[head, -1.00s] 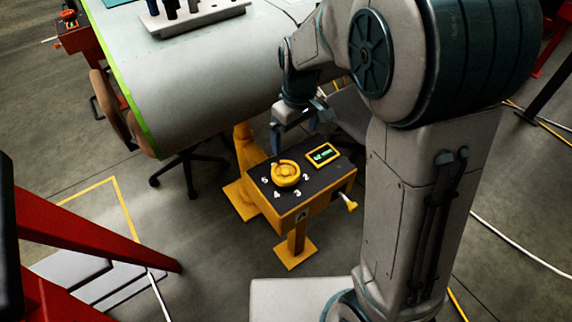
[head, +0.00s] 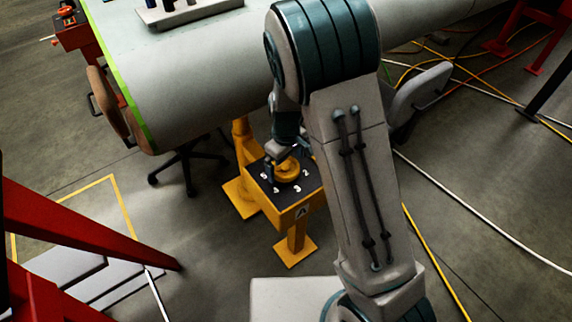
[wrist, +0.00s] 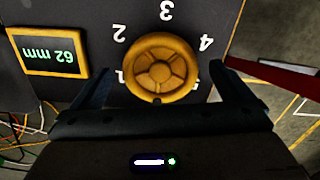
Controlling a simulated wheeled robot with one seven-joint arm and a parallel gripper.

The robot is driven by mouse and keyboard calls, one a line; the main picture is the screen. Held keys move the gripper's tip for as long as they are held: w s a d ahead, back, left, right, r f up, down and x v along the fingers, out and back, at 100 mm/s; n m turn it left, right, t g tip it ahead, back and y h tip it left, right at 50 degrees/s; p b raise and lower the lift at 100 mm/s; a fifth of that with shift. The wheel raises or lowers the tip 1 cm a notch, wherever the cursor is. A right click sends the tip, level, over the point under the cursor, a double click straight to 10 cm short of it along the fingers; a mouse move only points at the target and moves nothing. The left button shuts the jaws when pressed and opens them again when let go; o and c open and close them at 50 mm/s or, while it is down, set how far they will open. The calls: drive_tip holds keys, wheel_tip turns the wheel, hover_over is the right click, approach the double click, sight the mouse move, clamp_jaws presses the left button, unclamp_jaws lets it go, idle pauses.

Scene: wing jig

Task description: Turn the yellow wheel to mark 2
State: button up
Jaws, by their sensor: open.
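The yellow wheel (head: 288,172) lies on the dark top of a yellow pedestal box (head: 296,214). In the wrist view the wheel (wrist: 160,68) has spokes and a small dark spot at its near rim, between marks 1 and 5. Mark 2 (wrist: 119,35) is at the wheel's upper left there, with 3 above and 4 at the right; marks 1 and 5 are partly hidden. My gripper (wrist: 161,74) is open, with one finger on either side of the wheel and gaps to its rim. Contact cannot be told.
A display (wrist: 50,56) beside the wheel reads 62 mm. The large grey wing (head: 205,80) stands just behind the pedestal. A red frame (head: 80,230) stands at the left, and an office chair (head: 415,95) at the right. Cables lie on the floor at the right.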

drive_tip(key=shift+f, duration=0.55)
drive_tip(key=c, duration=1)
drive_tip(key=shift+m, duration=0.3)
